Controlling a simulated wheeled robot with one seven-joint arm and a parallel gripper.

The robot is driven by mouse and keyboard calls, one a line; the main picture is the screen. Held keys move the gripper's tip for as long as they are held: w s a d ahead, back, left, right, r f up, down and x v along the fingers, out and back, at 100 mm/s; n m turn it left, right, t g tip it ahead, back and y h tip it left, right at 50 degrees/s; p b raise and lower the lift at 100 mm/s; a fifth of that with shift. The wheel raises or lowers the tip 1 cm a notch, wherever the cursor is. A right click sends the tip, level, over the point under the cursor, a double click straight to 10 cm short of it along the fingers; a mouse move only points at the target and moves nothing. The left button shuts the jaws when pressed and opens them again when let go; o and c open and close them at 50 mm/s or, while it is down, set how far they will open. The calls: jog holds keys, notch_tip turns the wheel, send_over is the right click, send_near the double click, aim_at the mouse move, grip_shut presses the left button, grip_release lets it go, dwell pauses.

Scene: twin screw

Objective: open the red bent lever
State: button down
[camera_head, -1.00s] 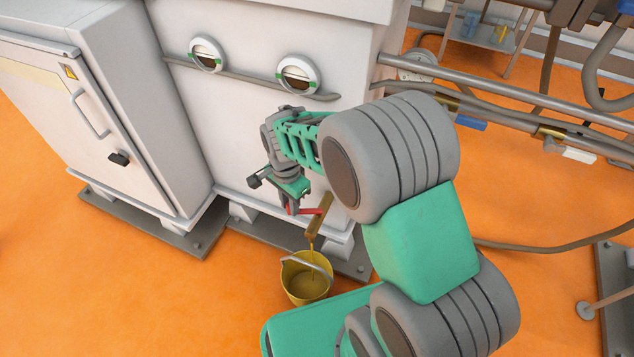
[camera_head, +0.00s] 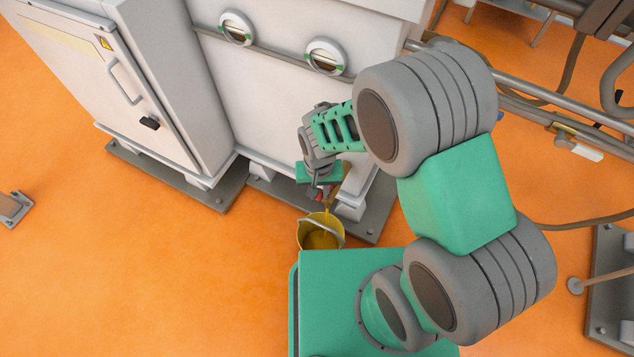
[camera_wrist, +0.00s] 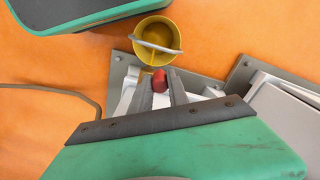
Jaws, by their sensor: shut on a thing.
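The red bent lever (camera_wrist: 159,80) shows between my fingers in the wrist view. Only a small red part of it shows there; the rest is hidden behind my gripper. My gripper (camera_wrist: 160,77) is shut on it, one finger on each side. In the head view my gripper (camera_head: 318,192) is low at the front of the white machine (camera_head: 260,95), just above a yellow bucket (camera_head: 309,234). A thin yellow stream (camera_head: 326,226) runs down into the bucket. The bucket also shows in the wrist view (camera_wrist: 141,42), beyond the fingertips.
A white cabinet (camera_head: 75,85) with a handle stands left of the machine. Grey base plates (camera_head: 165,175) lie under both. Pipes and a cable run on the right. The orange floor (camera_head: 130,270) is clear at the lower left.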

jog(key=shift+s+d+n+p, duration=0.25)
jog(key=shift+s+n+p, duration=0.1)
jog(key=shift+n, duration=0.25)
jog(key=c, duration=1.3)
grip_release()
jog(key=shift+o, duration=0.2)
jog(key=shift+w, duration=0.1)
notch_tip(320, 180, up, 8)
jog(key=shift+f+p, duration=0.1)
jog(key=shift+p, duration=1.15)
